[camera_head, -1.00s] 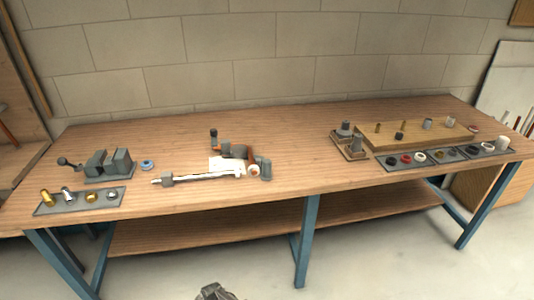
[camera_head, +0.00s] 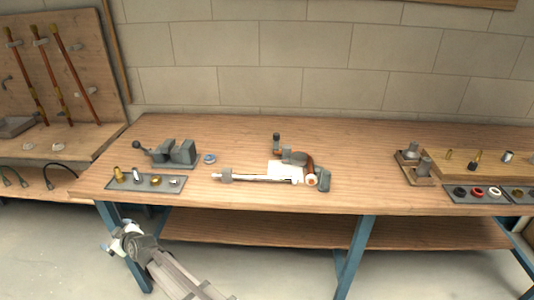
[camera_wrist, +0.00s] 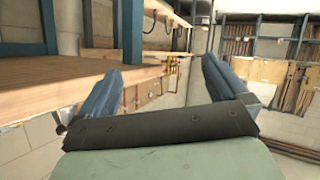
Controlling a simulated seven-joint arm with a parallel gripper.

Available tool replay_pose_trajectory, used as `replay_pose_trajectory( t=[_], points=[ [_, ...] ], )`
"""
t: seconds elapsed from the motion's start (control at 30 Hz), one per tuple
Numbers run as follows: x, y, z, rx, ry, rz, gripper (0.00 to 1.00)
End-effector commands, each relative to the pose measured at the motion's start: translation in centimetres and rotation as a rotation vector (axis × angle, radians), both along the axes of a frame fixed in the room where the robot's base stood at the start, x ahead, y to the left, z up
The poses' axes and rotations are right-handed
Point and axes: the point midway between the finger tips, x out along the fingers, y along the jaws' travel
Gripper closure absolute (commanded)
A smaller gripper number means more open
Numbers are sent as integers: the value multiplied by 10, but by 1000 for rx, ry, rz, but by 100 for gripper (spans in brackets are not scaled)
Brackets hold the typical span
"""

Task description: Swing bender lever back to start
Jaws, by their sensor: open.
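The bender (camera_head: 284,170) sits on the middle of the workbench, with a pale plate and a copper-coloured curved piece at its right end. A short upright post with a dark knob (camera_head: 276,138) stands at its back; I cannot tell for sure which part is the lever. A long pale bar (camera_head: 255,178) runs left from the bender to a small grey block. My gripper (camera_head: 118,238) is low in front of the bench, left of and well away from the bender. In the wrist view my gripper (camera_wrist: 168,72) has its two blue fingers apart with nothing between them.
A grey vise (camera_head: 175,152) and a tray of small fittings (camera_head: 145,183) are on the bench's left. Fitting stands (camera_head: 415,165) and a wooden board are on the right. The bench's front edge and blue legs (camera_head: 355,255) are near my arm. Bench top between bender and stands is clear.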

Motion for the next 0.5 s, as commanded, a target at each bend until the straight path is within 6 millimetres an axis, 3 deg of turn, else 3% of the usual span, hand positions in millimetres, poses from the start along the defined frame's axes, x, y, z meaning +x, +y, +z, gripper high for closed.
replay_pose_trajectory(
  t=[0.03, 0.23, 0.33, 0.5],
  points=[
    [12, 1, 23, 8, -16, -2, 0],
    [69, -27, 93, -25, -49, -17, 0],
    [106, -60, 121, -78, -59, -31, 0],
    [161, -129, 149, -202, -58, -50, 0]
  ],
)
